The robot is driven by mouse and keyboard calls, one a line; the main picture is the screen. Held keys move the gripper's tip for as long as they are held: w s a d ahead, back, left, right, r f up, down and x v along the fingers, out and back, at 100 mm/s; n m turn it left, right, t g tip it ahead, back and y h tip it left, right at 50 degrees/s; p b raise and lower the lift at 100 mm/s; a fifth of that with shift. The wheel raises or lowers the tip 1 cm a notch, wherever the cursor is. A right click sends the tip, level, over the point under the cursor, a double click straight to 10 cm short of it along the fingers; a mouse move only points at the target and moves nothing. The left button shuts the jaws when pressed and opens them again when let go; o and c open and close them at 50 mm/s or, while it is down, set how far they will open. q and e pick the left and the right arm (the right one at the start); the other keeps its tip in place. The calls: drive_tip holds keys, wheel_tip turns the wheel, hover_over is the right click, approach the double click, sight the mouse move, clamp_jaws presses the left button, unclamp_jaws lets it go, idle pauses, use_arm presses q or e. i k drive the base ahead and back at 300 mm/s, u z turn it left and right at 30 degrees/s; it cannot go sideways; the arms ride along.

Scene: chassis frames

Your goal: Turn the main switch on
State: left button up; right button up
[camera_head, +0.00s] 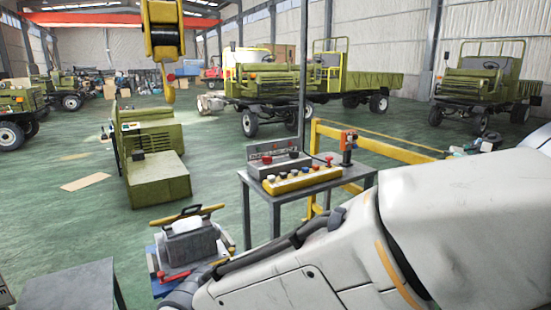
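A grey control box (278,164) with a red knob (267,159) and a row of small controls stands on a grey metal table (258,190). In front of it lies a yellow button panel (302,180) with several coloured buttons. My white right arm crosses the lower right, in front of the table's lower part. Neither gripper shows in the head view.
A grey case with a yellow bar (187,238) stands left of the table. A grey surface (68,288) is at the lower left. A yellow rail (375,143) runs behind the table. A crane hook (169,88) hangs near a green machine (150,155). Trucks (270,85) stand behind.

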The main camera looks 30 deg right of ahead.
sight(267, 160)
drive_tip(key=z, duration=0.6)
drive_tip(key=i, duration=0.7)
drive_tip(key=z, duration=0.9)
drive_tip(key=i, duration=1.6)
drive_tip(key=u, duration=1.05)
drive_tip(key=i, duration=0.55)
drive_tip(key=u, duration=0.4)
